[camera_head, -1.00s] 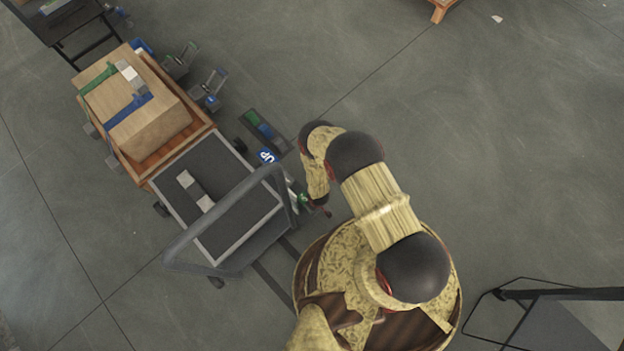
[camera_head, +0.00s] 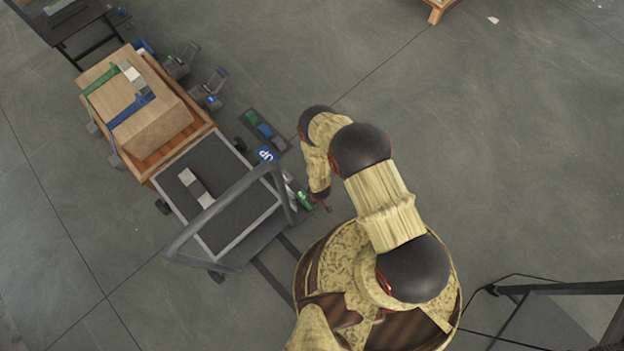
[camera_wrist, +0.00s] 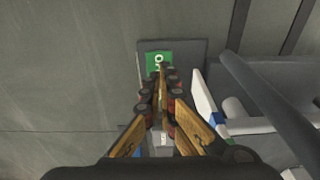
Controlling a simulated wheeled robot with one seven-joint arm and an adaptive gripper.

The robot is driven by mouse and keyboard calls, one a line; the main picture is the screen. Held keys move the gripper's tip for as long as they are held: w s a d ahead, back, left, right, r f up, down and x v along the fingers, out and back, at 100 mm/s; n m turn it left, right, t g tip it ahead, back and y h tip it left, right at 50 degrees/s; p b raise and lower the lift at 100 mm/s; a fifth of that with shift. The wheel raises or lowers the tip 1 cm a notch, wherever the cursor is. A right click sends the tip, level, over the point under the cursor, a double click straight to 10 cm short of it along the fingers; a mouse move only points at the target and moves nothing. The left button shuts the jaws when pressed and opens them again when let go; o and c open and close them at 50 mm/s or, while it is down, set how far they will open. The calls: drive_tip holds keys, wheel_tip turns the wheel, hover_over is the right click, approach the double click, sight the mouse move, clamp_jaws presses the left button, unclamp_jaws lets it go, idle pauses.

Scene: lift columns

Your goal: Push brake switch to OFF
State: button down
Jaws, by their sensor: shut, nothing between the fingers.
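The brake switch appears to be on the grey panel (camera_wrist: 199,48) in the wrist view, which bears a green patch with white letters (camera_wrist: 152,58). The letters are partly covered and not clearly readable. My gripper (camera_wrist: 162,72) is shut and empty, its fingertips over or against the green patch; I cannot tell whether they touch. The fingers hide the panel's middle. In the head view the green patch (camera_head: 304,198) shows beside the cart's handle end, with my gripper (camera_head: 326,207) just to its right.
A cart with a dark deck (camera_head: 217,178) and grey handle (camera_head: 215,212) stands left of my arm. A blue UP sign (camera_head: 265,154) and a box with green and blue patches (camera_head: 263,130) lie beyond. A strapped carton (camera_head: 150,120) stands farther left.

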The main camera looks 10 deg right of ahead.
drive_tip(key=r, duration=0.1)
drive_tip(key=r+p, duration=0.1)
drive_tip(key=r, duration=0.1)
drive_tip(key=s+r, duration=0.1)
drive_tip(key=r, duration=0.1)
drive_tip(key=shift+s+d+r, duration=0.1)
drive_tip(key=shift+d+r, duration=0.1)
drive_tip(key=shift+d, duration=0.15)
drive_tip(key=shift+s, duration=0.1)
